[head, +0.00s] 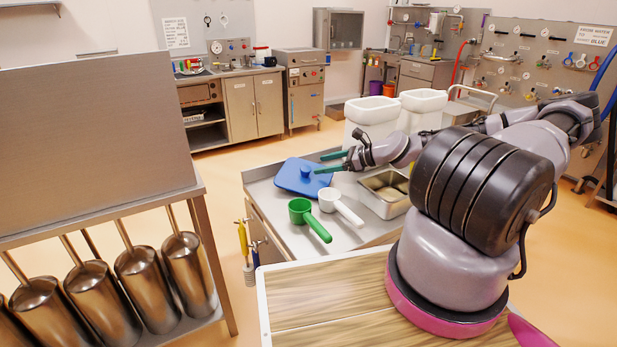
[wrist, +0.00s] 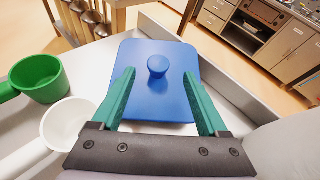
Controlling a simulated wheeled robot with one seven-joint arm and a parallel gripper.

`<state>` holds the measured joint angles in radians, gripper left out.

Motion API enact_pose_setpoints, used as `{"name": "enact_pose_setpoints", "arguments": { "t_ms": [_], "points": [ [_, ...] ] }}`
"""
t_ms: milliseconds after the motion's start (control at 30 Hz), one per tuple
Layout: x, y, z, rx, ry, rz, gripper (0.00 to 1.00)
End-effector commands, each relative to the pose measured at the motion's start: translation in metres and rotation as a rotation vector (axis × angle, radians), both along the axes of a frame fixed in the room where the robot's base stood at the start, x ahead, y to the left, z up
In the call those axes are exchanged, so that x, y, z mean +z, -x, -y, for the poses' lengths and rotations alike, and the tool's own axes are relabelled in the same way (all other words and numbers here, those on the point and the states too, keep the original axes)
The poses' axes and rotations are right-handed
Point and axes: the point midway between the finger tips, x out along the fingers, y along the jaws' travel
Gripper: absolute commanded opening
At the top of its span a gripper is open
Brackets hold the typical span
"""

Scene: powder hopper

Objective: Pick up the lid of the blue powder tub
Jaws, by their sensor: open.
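The blue lid (head: 300,180) lies flat on the grey metal worktop and has a round knob on top. In the wrist view the lid (wrist: 158,97) is straight ahead, with its knob (wrist: 157,66) between and beyond the fingertips. My gripper (head: 328,162) is open, its green fingers spread near the lid's right side in the head view. In the wrist view my gripper (wrist: 158,73) has one finger on each side of the knob, touching nothing that I can make out. The fingers' exact height above the lid is hard to tell.
A green scoop (head: 304,212) and a white scoop (head: 333,202) lie in front of the lid. A metal pan (head: 383,208) is to the right, and white tubs (head: 369,113) stand behind. A rack of steel canisters (head: 190,265) stands at the left.

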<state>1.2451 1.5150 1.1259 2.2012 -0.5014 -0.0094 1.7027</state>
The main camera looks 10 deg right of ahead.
Motion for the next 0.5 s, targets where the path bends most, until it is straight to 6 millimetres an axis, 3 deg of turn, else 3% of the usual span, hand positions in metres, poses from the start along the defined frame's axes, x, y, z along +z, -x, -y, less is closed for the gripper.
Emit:
{"name": "enact_pose_setpoints", "arguments": {
  "t_ms": [500],
  "points": [
    [-0.028,-0.029,-0.049,0.004,0.002,-0.001,0.77]
  ]
}}
